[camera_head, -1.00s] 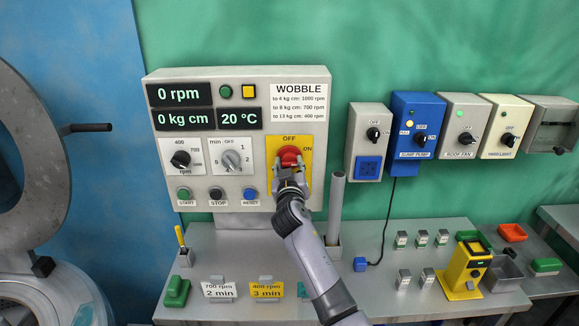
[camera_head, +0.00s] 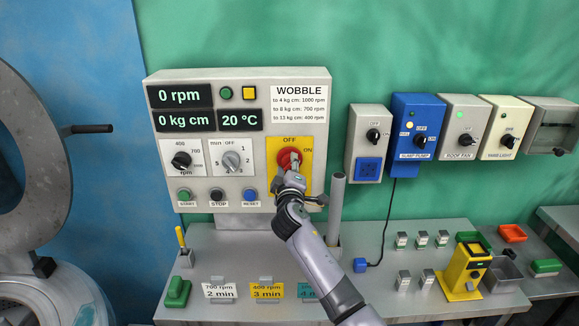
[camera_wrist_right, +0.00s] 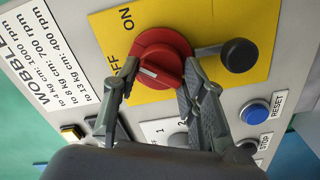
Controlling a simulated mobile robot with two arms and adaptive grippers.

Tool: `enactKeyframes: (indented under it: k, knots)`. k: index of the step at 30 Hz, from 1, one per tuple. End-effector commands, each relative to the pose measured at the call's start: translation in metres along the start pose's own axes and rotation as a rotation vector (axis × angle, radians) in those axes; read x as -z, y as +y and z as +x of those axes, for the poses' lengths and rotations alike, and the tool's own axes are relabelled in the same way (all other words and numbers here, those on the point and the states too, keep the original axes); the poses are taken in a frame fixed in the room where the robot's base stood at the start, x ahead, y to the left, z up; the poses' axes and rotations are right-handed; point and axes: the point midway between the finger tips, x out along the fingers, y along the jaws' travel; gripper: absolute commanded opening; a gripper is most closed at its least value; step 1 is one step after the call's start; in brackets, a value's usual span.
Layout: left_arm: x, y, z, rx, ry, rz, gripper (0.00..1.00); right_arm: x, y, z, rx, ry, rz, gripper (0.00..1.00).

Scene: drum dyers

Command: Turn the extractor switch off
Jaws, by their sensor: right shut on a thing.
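The red rotary knob (camera_head: 289,157) sits on a yellow plate with OFF at its top and ON at its right, on the grey WOBBLE panel (camera_head: 236,74). No label reading "extractor" can be read. My right gripper (camera_head: 291,167) reaches up to the knob from below and hides its lower part. In the right wrist view, my right gripper (camera_wrist_right: 160,72) has its fingers shut on opposite sides of the red knob (camera_wrist_right: 165,45). A white mark on the knob lies on the side toward OFF. My left gripper is not in view.
A rod with a dark ball end (camera_wrist_right: 240,55) sticks out beside the knob in the right wrist view. An upright grey tube (camera_head: 337,205) stands right of my arm. Other switch boxes, such as the blue sump pump box (camera_head: 418,108), hang to the right.

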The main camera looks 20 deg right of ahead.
Motion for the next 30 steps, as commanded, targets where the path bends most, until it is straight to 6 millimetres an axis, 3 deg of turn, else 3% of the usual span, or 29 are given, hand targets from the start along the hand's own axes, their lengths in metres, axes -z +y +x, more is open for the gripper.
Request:
enactKeyframes:
  k: [18, 30]
  knots:
    - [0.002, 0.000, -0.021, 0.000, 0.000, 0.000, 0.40, 0.000, 0.000, 0.000, 0.001, 0.000, -0.545, 0.11]
    - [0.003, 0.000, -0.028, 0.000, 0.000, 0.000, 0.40, -0.001, -0.002, 0.000, 0.002, 0.000, -0.717, 0.11]
